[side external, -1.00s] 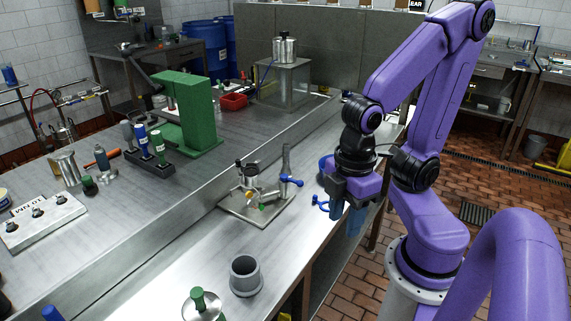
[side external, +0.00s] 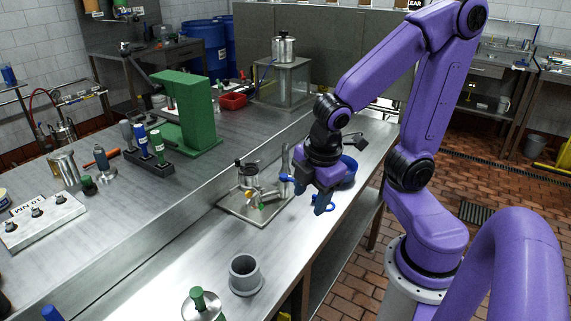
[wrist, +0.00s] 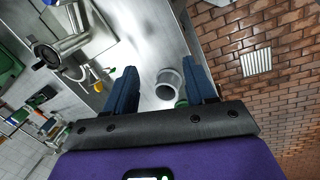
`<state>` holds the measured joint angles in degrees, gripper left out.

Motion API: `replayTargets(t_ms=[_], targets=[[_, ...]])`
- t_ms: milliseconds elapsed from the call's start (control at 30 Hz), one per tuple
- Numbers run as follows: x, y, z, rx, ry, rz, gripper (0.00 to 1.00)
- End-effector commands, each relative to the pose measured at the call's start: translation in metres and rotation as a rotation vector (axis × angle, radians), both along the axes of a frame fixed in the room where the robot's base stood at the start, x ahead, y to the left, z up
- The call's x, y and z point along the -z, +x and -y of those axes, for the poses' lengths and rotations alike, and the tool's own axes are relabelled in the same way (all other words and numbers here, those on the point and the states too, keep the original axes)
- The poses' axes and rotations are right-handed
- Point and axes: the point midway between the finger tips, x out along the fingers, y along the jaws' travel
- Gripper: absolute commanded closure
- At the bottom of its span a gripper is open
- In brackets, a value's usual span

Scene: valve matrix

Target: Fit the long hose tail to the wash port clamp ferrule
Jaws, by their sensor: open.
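A small valve assembly (side external: 248,177) stands on a square plate (side external: 232,211) on the bench; its steel pipework (wrist: 68,46) shows at the upper left of the wrist view. An upright grey tube (side external: 285,160) stands at its right side, partly close to my gripper in the picture. I cannot tell for sure which part is the wash port ferrule or the long hose tail. My gripper (side external: 323,203) is open above the bench, right of the plate. In the wrist view, nothing is held between its blue fingers (wrist: 163,88). A small blue piece near the fingertips is mostly hidden.
A grey open cup (side external: 245,277) stands at the front of the bench, also in the wrist view (wrist: 167,88). A green-topped steel piece (side external: 202,305) is nearer. A blue bowl (side external: 348,172) is behind my gripper. A green press frame (side external: 190,115) stands on the raised rear bench.

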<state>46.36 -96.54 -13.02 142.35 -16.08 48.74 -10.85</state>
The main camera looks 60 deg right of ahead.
Motion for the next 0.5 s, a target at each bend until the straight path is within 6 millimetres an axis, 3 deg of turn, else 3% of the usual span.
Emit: replayTargets(t_ms=[33, 200, 500], targets=[[0.001, 0.017, 0.008, -0.027, -0.038, 0.027, 0.45], [0.001, 0.068, 0.038, -0.148, -0.177, 0.094, 0.45], [-0.002, 0.136, 0.101, -0.382, -0.445, 0.114, 0.45]])
